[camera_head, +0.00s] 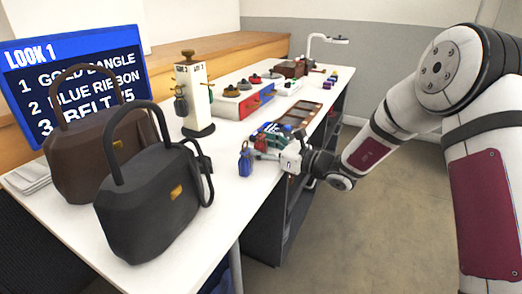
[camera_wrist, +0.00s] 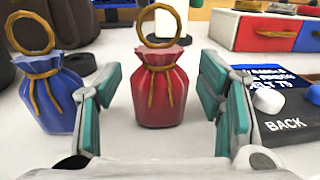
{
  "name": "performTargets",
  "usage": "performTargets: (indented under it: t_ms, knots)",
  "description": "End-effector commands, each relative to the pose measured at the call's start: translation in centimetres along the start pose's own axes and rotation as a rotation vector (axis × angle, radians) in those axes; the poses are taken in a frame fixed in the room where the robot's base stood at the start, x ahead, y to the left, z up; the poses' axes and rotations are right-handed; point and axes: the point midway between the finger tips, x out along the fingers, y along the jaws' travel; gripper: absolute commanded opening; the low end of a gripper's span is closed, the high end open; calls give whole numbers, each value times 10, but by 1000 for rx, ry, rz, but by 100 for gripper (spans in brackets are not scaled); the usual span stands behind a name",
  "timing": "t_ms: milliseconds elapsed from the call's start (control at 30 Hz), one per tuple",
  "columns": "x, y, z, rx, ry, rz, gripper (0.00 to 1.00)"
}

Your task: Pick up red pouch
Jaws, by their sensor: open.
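In the wrist view, a red pouch (camera_wrist: 161,90) with a gold ring and gold tie stands upright on the white table. A blue pouch (camera_wrist: 52,95) of the same shape stands just left of the left finger. In the head view, the blue pouch (camera_head: 245,162) stands near the table's front edge, and my gripper (camera_head: 263,150) is low beside it. The red pouch is mostly hidden there by the gripper.
A dark panel marked BACK (camera_wrist: 285,115) lies close to the right finger. A dark handbag (camera_head: 150,200) and a brown handbag (camera_head: 95,150) stand at the left. A drawer box (camera_head: 232,106) and a white stand (camera_head: 192,95) are behind. A sign (camera_head: 70,80) stands at the back left.

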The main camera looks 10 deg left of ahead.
Motion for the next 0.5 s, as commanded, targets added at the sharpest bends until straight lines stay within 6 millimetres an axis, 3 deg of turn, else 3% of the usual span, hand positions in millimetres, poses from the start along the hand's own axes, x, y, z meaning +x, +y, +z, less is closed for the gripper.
performTargets:
  t_ms: [100, 300, 500]
  knots:
    - [0, 0, 0, 0, 0, 0, 59]
    - [0, 0, 0, 0, 0, 0, 14]
    - [0, 0, 0, 0, 0, 0, 13]
